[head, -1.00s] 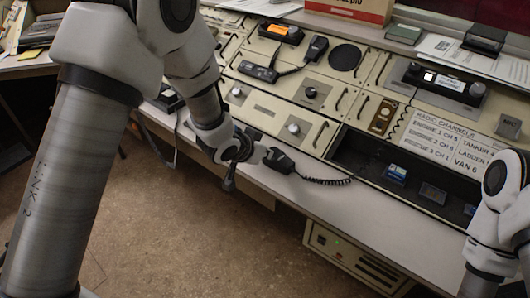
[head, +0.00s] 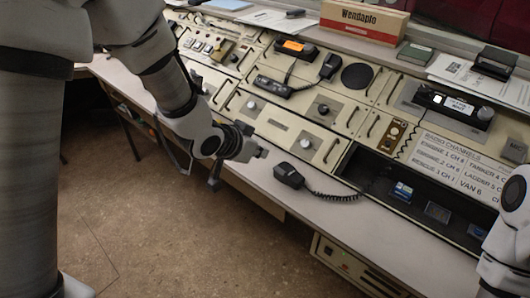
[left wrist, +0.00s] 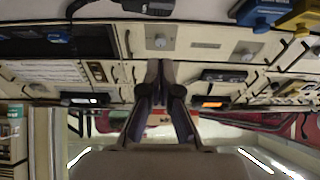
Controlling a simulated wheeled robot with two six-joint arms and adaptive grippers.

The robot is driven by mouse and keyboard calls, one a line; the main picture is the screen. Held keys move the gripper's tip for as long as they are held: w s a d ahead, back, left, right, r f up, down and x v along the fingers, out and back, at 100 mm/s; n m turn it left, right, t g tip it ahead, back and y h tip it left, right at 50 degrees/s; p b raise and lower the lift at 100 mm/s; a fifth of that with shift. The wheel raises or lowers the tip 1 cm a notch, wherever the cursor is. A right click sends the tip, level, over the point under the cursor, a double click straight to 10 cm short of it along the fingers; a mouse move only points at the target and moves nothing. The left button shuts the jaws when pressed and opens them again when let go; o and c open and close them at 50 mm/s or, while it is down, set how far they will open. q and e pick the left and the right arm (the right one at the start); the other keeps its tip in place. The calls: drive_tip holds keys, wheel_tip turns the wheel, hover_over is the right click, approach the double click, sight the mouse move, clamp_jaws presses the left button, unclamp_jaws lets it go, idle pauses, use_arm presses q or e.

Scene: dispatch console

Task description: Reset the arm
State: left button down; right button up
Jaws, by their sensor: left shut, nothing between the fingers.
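My left arm comes in from the left in the head view. Its gripper (head: 262,153) is shut and empty, above the front edge of the console desk. In the left wrist view the two dark fingers (left wrist: 158,68) meet at their tips with nothing between them. A black hand microphone (head: 288,175) with a coiled cord lies on the desk just right of and below the gripper in the head view, apart from it. Part of my right arm (head: 508,245) shows at the right edge; its gripper is out of the picture.
The console (head: 285,125) has knobs, handles and a lit orange display (head: 293,46). A handset (head: 272,86) lies on it, and a Wendaplo box (head: 364,20) stands at the back. The desk front (head: 370,228) is mostly bare. Open floor (head: 170,230) lies in front.

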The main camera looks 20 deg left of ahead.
use_arm(q)
drive_tip(key=shift+w+f, duration=0.1)
drive_tip(key=shift+w, duration=0.05)
drive_tip(key=s+f+g+p, duration=0.25)
drive_tip(key=s+f, duration=0.45)
drive_tip(key=f, duration=0.5)
drive_tip(key=s+a+f+n+g+y+p, duration=0.1)
drive_tip(key=s+a+f+n+g, duration=0.1)
drive_tip(key=s+f, duration=0.5)
drive_tip(key=s+a+f+n+g+y+p, duration=0.1)
drive_tip(key=s+f+g, duration=0.3)
drive_tip(key=s, duration=1)
wheel_tip(320, 180, down, 3)
drive_tip(key=shift+s+a+f+n+y, duration=0.15)
drive_tip(key=shift+s+a+n+y, duration=0.15)
drive_tip(key=shift+a+n+y, duration=0.3)
idle(0.8)
